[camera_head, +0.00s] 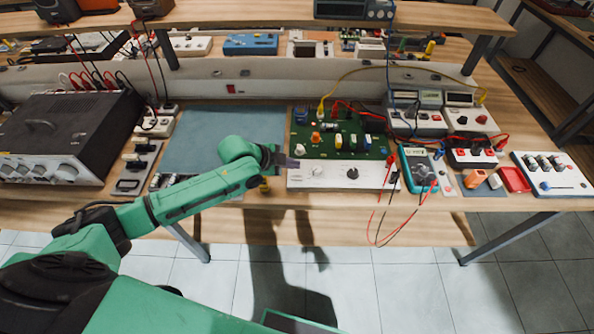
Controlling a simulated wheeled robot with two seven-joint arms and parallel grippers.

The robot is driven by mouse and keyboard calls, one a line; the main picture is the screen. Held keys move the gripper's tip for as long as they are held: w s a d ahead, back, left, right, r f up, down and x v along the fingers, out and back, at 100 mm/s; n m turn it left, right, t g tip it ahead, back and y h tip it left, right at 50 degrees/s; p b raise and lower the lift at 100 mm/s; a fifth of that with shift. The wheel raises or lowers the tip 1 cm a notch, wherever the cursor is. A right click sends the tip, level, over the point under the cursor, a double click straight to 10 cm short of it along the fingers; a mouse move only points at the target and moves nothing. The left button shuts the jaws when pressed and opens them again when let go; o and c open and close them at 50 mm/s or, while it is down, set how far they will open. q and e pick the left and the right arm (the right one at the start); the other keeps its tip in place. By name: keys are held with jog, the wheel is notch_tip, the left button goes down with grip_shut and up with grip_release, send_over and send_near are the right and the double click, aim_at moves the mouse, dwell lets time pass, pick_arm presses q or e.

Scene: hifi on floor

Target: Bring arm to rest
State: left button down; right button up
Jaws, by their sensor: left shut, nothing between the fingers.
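My left arm comes in from the lower left, green with dark joints, stretched out over the front edge of the workbench. My left gripper (291,163) is shut and empty, at the left end of the white front panel (330,175) of a green circuit board (350,136). I cannot tell whether its tip touches the panel. My right gripper is not in view.
A black instrument box (66,135) stands at the left of the bench. A teal multimeter (419,168) with red leads hanging over the front edge lies right of the board. A blue-grey mat (215,130) is mostly bare. Tiled floor (420,290) in front is clear.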

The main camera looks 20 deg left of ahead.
pick_arm(q)
notch_tip(320, 180, up, 3)
jog(key=shift+f+p, duration=0.1)
jog(key=shift+p, duration=0.8)
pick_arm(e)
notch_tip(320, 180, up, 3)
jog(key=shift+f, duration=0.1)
